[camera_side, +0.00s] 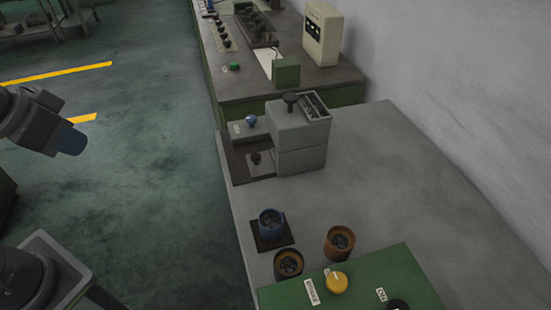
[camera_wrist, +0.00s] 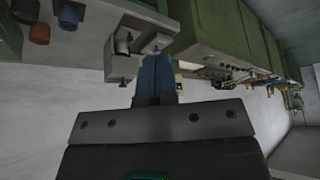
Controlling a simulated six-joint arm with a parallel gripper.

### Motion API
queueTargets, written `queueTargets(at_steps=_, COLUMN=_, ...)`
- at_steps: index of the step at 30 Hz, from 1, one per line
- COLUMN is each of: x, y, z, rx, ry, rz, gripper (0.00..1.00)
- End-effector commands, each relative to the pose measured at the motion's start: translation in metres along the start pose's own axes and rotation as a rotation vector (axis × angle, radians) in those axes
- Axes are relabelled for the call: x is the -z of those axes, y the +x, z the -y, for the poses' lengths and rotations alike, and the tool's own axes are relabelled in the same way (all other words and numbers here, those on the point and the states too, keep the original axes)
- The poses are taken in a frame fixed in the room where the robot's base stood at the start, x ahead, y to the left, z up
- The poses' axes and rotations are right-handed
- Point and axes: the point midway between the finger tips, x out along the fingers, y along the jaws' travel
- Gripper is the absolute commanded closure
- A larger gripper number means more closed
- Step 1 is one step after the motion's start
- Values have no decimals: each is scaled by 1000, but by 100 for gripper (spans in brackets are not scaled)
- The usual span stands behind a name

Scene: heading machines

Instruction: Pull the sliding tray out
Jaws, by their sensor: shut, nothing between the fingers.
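The grey machine block (camera_side: 301,150) stands on the near bench, with a dark round knob on top. At its left foot is a small light plate with a dark knob, which looks like the sliding tray (camera_side: 266,168); it lies on a dark base (camera_side: 240,165). My gripper (camera_side: 75,142) is at the far left, over the floor and well apart from the machine. Its blue fingers (camera_wrist: 155,78) are together and empty in the wrist view. The machine (camera_wrist: 122,62) also shows there beyond the fingers, partly hidden by them.
A blue cup (camera_side: 270,223) on a dark pad and two brown cups (camera_side: 339,242) stand in front of the machine. A green panel (camera_side: 365,285) with a yellow knob is nearest. A second bench (camera_side: 345,75) stands behind. Open floor lies between my gripper and the bench.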

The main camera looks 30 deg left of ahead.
Motion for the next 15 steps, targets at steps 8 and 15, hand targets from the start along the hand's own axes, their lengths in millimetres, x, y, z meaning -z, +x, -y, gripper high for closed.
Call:
queueTargets(at_steps=8, x=0, y=0, z=0, rx=0, ry=0, rz=0, gripper=100)
queueTargets(at_steps=15, x=13, y=1, z=-3, rx=-14, ry=-69, rz=25, gripper=81)
